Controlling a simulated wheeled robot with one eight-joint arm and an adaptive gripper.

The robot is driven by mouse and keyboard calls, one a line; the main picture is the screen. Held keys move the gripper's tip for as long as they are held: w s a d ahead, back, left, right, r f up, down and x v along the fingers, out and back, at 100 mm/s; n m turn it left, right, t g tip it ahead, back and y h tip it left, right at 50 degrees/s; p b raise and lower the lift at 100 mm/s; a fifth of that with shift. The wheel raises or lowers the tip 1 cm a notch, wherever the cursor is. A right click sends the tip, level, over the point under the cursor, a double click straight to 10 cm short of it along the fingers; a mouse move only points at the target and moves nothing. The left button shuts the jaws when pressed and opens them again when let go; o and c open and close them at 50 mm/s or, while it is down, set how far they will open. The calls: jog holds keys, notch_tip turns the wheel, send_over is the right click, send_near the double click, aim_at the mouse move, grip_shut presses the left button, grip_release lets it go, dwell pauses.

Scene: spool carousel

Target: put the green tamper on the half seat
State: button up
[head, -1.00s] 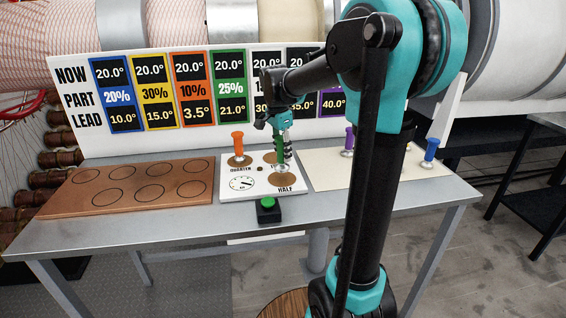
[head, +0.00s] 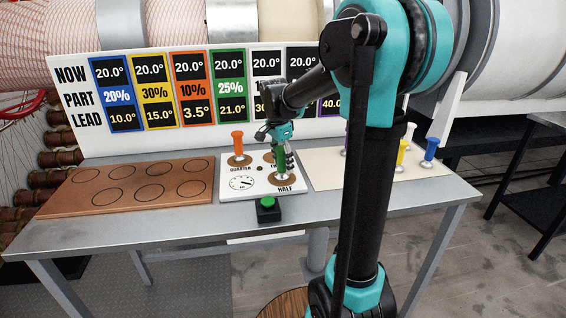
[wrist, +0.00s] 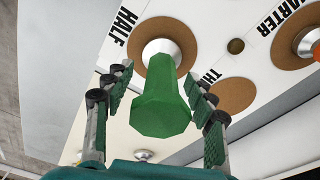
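The green tamper (head: 279,163) stands on the half seat, a round brown pad (head: 291,181) beside the word HALF on the white board. In the wrist view the tamper's green handle (wrist: 160,100) points toward the camera, and its metal base rests inside the half seat (wrist: 188,35). My gripper (head: 284,148) is around the top of the handle. In the wrist view my gripper's fingers (wrist: 158,78) stand on either side of the handle with visible gaps, so it is open. The head view shows the fingers only small.
An orange tamper (head: 238,146) stands on the quarter seat, left of my gripper. A black box with a green button (head: 267,203) sits in front of the board. A brown tray (head: 70,203) with ringed places lies left. Yellow (head: 403,152) and blue (head: 430,150) tampers stand right.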

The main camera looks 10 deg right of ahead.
jog(key=r, duration=0.4)
jog(key=a+r, duration=0.1)
jog(key=r, duration=0.7)
jog(key=shift+s+a+r, duration=0.1)
jog(key=shift+s+a, duration=0.05)
jog(key=shift+s, duration=0.1)
dwell(1.6)
